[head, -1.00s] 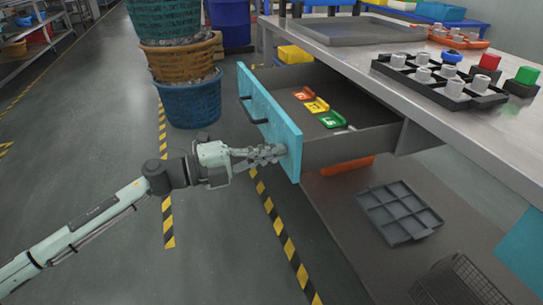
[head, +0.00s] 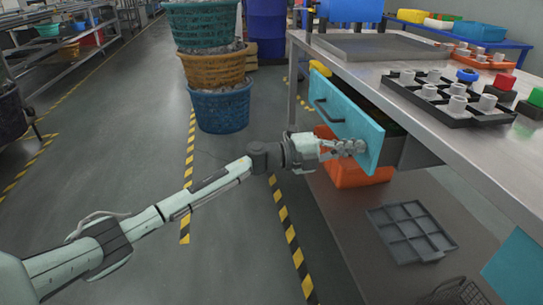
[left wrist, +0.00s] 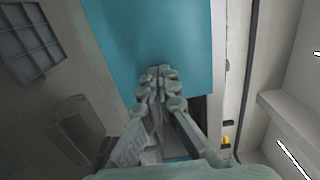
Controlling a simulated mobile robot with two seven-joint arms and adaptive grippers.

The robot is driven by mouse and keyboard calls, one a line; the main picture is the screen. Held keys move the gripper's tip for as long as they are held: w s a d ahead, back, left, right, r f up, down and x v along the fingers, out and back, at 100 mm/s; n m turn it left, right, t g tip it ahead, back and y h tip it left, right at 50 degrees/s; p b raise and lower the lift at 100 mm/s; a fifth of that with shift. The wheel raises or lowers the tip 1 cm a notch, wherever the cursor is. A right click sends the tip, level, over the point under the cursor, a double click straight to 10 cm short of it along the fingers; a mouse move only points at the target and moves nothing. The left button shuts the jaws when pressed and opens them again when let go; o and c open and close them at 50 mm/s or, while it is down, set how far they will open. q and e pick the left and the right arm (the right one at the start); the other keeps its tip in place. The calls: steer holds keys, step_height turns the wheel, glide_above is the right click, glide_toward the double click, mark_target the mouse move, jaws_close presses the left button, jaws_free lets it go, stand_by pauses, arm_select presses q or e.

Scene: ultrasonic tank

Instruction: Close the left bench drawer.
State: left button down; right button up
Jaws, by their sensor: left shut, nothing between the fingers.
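The left bench drawer has a turquoise front (head: 345,115) with a dark bar handle (head: 328,110). It stands partly open, with its grey side wall (head: 412,153) showing at the right. My right gripper is not in view.
The steel bench top (head: 450,75) holds a black rack (head: 445,100) of metal parts. An orange bin (head: 352,172) and a grey divided tray (head: 410,230) are below the drawer. Stacked baskets (head: 218,105) stand on the floor to the left. The aisle floor is clear.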

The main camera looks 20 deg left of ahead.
arm_select(q)
steer(key=x, duration=0.7)
steer(key=shift+r, duration=0.1)
steer(key=shift+a, duration=0.1)
